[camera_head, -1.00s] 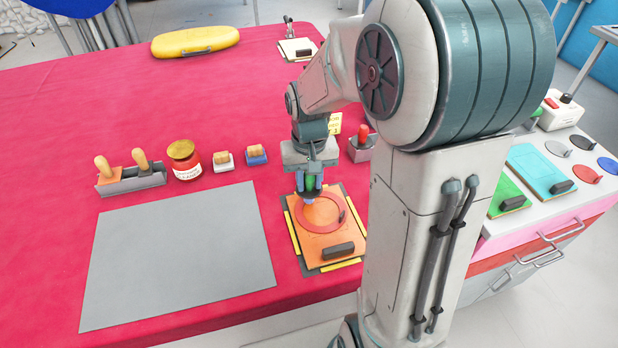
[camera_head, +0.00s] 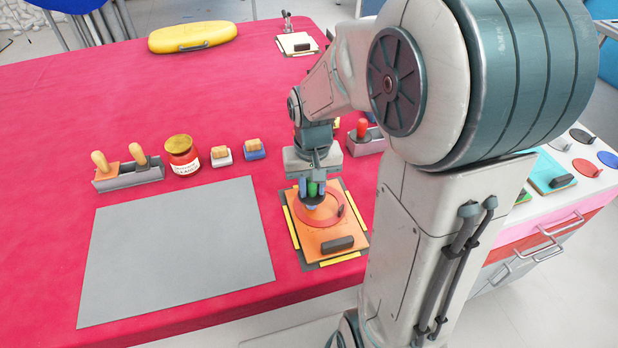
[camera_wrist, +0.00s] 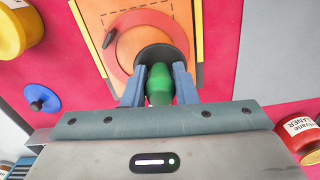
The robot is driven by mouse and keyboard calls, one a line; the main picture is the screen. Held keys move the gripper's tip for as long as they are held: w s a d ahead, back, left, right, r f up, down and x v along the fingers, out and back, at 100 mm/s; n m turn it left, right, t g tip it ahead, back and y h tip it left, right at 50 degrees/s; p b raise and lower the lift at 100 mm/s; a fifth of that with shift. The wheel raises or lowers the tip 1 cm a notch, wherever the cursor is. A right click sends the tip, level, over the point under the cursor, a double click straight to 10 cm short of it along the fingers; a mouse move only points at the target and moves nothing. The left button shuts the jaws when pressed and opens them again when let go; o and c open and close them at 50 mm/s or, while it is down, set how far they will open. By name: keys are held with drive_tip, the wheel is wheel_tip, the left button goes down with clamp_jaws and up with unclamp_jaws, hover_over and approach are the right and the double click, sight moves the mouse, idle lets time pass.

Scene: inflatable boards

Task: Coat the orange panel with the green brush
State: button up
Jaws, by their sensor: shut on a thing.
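My gripper (camera_wrist: 159,92) is shut on the green brush (camera_wrist: 159,84); its blue fingers hold the green handle. The brush's dark round head shows beneath the handle in the wrist view. In the head view the green brush (camera_head: 313,188) is over the orange panel (camera_head: 309,231), near its far end. The orange panel (camera_wrist: 135,8) carries a red ring (camera_wrist: 176,33), and the brush is over the edge of that ring. I cannot tell whether the bristles touch the panel. A dark block handle (camera_head: 337,244) sits at the panel's near end.
A grey sheet (camera_head: 175,255) lies left of the panel. Behind it are a holder (camera_head: 140,174) with wooden-handled brushes, a jar (camera_head: 182,155) and two small blocks (camera_head: 254,150). A red-handled tool (camera_head: 362,128) stands in a grey holder behind the panel. A yellow case (camera_head: 194,36) lies far back.

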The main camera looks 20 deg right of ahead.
drive_tip(key=shift+s+f, duration=0.2)
drive_tip(key=shift+s, duration=3.15)
drive_tip(key=shift+s+d+r, duration=0.1)
drive_tip(key=shift+d, duration=0.55)
drive_tip(key=shift+c, duration=0.4)
drive_tip(key=shift+w+r, duration=0.1)
drive_tip(key=shift+w, duration=4.75)
drive_tip(key=shift+d+f, duration=0.3)
drive_tip(key=shift+d, duration=0.45)
drive_tip(key=shift+s+f, duration=0.15)
drive_tip(key=shift+s, duration=1.65)
drive_tip(key=shift+s+r, duration=0.15)
drive_tip(key=shift+s, duration=1.35)
drive_tip(key=shift+s+r, duration=0.1)
drive_tip(key=shift+s, duration=1.45)
drive_tip(key=shift+d+f, duration=0.1)
drive_tip(key=shift+d, duration=0.6)
drive_tip(key=shift+w+f, duration=0.1)
drive_tip(key=shift+w, duration=1.6)
drive_tip(key=shift+w+r+p, duration=0.2)
drive_tip(key=shift+w+p, duration=0.35)
drive_tip(key=shift+w, duration=2.7)
